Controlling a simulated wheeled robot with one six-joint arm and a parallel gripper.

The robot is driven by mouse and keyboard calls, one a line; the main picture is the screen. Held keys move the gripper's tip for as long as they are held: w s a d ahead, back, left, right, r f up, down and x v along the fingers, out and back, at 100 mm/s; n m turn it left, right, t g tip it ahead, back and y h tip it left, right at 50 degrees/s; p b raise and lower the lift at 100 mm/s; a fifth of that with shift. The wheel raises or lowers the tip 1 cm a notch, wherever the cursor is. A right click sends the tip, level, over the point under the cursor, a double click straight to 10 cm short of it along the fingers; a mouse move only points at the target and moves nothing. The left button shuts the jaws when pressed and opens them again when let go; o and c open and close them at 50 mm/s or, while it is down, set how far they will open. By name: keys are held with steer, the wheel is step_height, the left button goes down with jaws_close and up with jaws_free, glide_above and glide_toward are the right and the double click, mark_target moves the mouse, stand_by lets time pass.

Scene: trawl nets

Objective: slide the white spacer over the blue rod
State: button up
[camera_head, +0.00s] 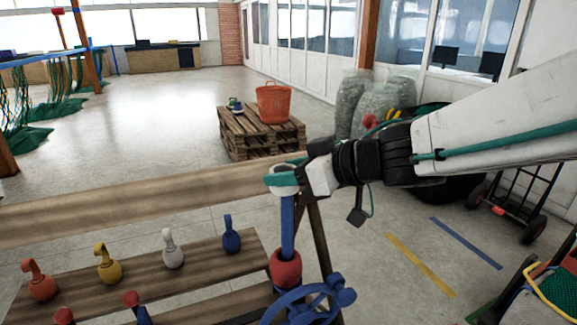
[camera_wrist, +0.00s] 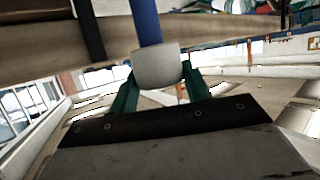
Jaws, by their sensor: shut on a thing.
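The white spacer (camera_head: 283,190) is a short white ring at the top end of the upright blue rod (camera_head: 288,228). My gripper (camera_head: 283,179) is shut on the spacer with its teal fingers, reaching in from the right. In the wrist view the spacer (camera_wrist: 157,68) sits between the teal fingertips (camera_wrist: 158,82), and the blue rod (camera_wrist: 146,22) runs straight up to it. The rod's tip is hidden by the spacer, so I cannot tell whether it is inside the hole. A red collar (camera_head: 286,268) sits low around the rod.
A blue handwheel-like part (camera_head: 312,299) is at the rod's foot. A wooden beam (camera_head: 150,203) runs behind. Coloured hooked weights (camera_head: 108,265) stand on planks at left. A pallet stack (camera_head: 258,137) with an orange basket (camera_head: 274,102) is farther back. Open floor lies at back left.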

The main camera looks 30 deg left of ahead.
steer(key=o, duration=1)
steer(key=shift+o, duration=0.2)
steer(key=shift+d, duration=0.1)
steer(key=v, duration=0.7)
steer(key=shift+d, duration=0.3)
